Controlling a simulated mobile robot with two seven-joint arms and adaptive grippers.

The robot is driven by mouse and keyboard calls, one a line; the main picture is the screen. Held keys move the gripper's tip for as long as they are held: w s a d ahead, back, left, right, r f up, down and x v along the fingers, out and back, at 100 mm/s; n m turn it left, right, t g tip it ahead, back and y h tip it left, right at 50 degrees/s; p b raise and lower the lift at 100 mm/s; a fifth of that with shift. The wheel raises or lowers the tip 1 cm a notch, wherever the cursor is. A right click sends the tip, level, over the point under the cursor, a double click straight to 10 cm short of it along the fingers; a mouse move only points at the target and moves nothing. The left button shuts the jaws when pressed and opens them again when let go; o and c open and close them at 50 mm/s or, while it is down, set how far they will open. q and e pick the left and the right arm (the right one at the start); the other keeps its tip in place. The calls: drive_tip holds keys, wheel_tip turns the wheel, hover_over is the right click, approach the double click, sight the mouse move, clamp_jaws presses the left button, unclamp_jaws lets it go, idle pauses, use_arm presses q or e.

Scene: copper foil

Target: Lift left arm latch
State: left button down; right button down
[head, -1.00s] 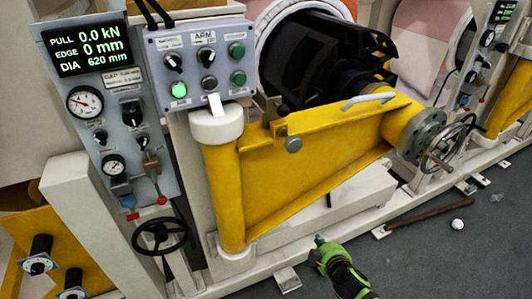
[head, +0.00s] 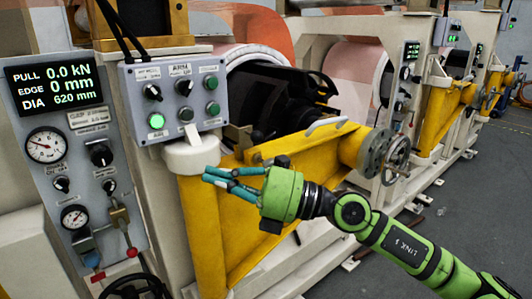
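The yellow swing arm (head: 335,153) stretches from a post with a white cap (head: 190,156) toward a handwheel on the right. A small white lever (head: 191,133) stands up from the cap. A brass-coloured latch-like block (head: 238,138) sits at the arm's upper edge, near the post. I cannot tell which of these is the latch. My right gripper (head: 207,176), green with teal fingers, is in front of the yellow arm, with its fingertips pointing left just below the cap. The fingertips look close together, but their opening is unclear. I see nothing held. My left gripper is out of view.
A grey control box (head: 175,96) hangs just above the cap. A gauge panel (head: 75,160) reading 0.0 kN is at the left. A handwheel (head: 397,155) is at the yellow arm's right end. Open grey floor (head: 470,215) lies to the right.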

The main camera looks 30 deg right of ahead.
sight(259, 152)
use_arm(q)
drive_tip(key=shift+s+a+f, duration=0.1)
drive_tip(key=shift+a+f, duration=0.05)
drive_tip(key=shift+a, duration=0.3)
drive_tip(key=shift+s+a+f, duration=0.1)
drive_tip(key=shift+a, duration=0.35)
use_arm(e)
drive_tip(key=d+r+n+g+h, duration=0.1)
drive_tip(key=d+r+n+h, duration=0.1)
drive_tip(key=d+h, duration=1.2)
drive_tip(key=shift+d+r+n+h, duration=0.15)
drive_tip(key=shift+d+n+h, duration=0.3)
drive_tip(key=shift+d, duration=0.65)
